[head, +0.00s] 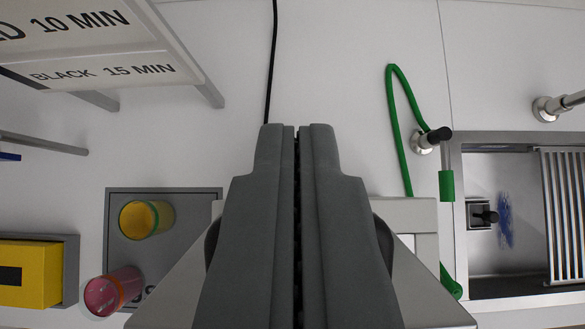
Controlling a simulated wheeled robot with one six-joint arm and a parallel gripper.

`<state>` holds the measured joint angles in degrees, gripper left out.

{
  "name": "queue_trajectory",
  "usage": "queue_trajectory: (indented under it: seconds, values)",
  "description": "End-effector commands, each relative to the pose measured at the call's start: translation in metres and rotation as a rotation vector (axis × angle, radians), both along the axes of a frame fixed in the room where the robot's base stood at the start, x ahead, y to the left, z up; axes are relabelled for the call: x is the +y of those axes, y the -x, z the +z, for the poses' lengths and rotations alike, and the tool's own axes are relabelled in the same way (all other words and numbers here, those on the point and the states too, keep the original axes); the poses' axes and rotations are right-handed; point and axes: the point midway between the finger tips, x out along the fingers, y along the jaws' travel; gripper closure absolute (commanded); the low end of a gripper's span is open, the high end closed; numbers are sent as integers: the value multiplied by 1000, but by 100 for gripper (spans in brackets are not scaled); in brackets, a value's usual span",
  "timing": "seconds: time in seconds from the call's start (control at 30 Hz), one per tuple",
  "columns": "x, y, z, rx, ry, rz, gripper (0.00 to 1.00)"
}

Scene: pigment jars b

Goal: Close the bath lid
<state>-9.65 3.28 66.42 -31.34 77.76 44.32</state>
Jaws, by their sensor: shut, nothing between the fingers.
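My gripper (297,130) is shut and empty in the middle of the head view, its fingers pointing up the picture. Behind it is a pale grey box-like body (408,212), which looks like the bath. Its top right corner and right edge show to the right of the fingers. A sloping grey panel (425,298) shows low on both sides of my gripper. The fingers hide most of the box. I cannot tell whether they touch it or how far the lid stands open.
At left, a grey tray (205,245) bears a yellow jar (130,220) and a tilted-looking red jar (100,297). A yellow box (30,290) and a timing sign (110,68) are further left. A green hose (394,115) and a sink (480,170) with a rack (565,200) are at right.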

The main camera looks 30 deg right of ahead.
Motion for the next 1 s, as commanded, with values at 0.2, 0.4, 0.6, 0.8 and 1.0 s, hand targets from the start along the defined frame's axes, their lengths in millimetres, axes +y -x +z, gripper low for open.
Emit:
queue_trajectory:
  seconds: [0.2,0.4,0.6,0.8,1.0]
  values:
    - [-17,-21,-27,1,1,-1,100]
    - [1,1,-36,-1,0,2,100]
    - [6,9,-41,-2,1,1,100]
    - [7,9,-41,-1,0,1,100]
    - [7,10,-42,-3,1,1,100]
